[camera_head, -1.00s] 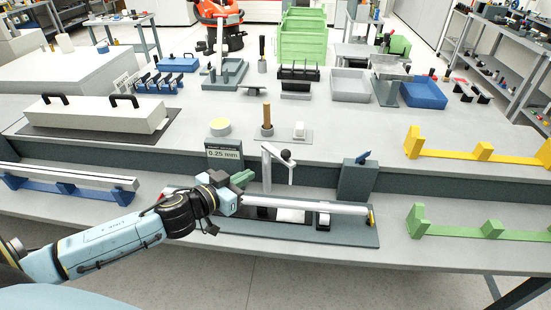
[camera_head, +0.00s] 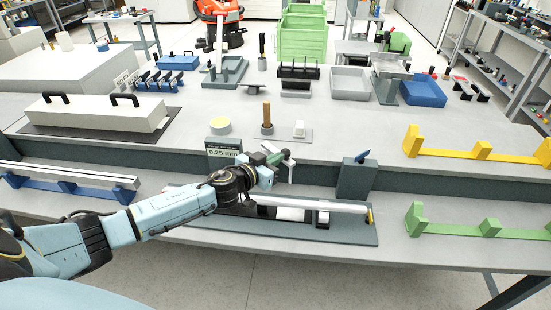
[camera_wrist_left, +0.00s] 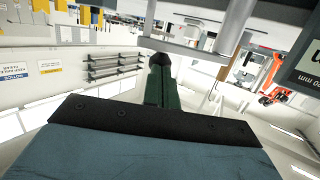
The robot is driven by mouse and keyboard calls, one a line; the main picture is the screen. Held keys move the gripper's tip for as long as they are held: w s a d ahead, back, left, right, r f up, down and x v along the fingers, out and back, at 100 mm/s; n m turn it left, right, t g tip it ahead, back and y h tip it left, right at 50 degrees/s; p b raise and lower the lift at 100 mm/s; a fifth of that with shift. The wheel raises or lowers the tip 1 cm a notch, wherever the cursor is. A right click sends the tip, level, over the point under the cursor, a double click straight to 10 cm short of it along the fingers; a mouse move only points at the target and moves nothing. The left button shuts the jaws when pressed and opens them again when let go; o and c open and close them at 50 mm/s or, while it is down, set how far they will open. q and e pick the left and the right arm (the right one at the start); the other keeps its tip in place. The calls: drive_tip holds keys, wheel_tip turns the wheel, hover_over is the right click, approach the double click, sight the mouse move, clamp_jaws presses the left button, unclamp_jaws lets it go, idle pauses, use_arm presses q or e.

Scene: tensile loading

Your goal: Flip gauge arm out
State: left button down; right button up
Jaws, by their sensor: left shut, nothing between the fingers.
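The gauge stand rises behind the dark base plate (camera_head: 345,236), with a black ball knob (camera_head: 286,152) on its pale arm (camera_head: 290,172). My left gripper (camera_head: 279,157) is at the top of the stand, its green fingers shut with nothing between them. The fingertips are close to the knob; contact is unclear. In the left wrist view the closed green fingers (camera_wrist_left: 163,88) point up toward a dark round shape (camera_wrist_left: 161,60), and a grey post (camera_wrist_left: 236,28) stands to their right. My gripper hides most of the post in the head view. My right gripper is out of view.
A display reading 0.25 mm (camera_head: 223,151) stands just left of the gripper. A silver bar (camera_head: 340,206) lies along the base plate. A dark block (camera_head: 357,180) stands to the right. A wooden-handled tool (camera_head: 267,117) stands behind on the raised shelf.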

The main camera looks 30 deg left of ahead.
use_arm(q)
drive_tip(key=shift+w+d, duration=0.1)
idle(0.4)
drive_tip(key=n+y, duration=0.1)
drive_tip(key=w+d+n+y+b, duration=0.1)
drive_tip(key=w+n+y, duration=0.1)
drive_tip(key=shift+d+f+y, duration=0.2)
drive_tip(key=shift+d+y, duration=0.15)
drive_tip(key=shift+y, duration=0.05)
drive_tip(key=shift+w+d+r+n+g+y+b, duration=0.15)
drive_tip(key=shift+w+n+y+b, duration=0.65)
drive_tip(key=shift+b, duration=0.8)
drive_tip(key=shift+w+d+f+n+g+y+b, duration=0.1)
drive_tip(key=shift+w+d+n+g+y+b, duration=0.15)
drive_tip(key=shift+w+n+y+b, duration=0.75)
drive_tip(key=shift+w+d+r+n+g+y+b, duration=0.1)
drive_tip(key=shift+w+d+n+g+y+b, duration=0.15)
drive_tip(key=shift+w+y+b, duration=1.35)
drive_tip(key=shift+s+h+b, duration=0.5)
drive_tip(key=shift+s+b, duration=0.15)
drive_tip(key=shift+s, duration=0.2)
drive_tip(key=shift+r, duration=0.1)
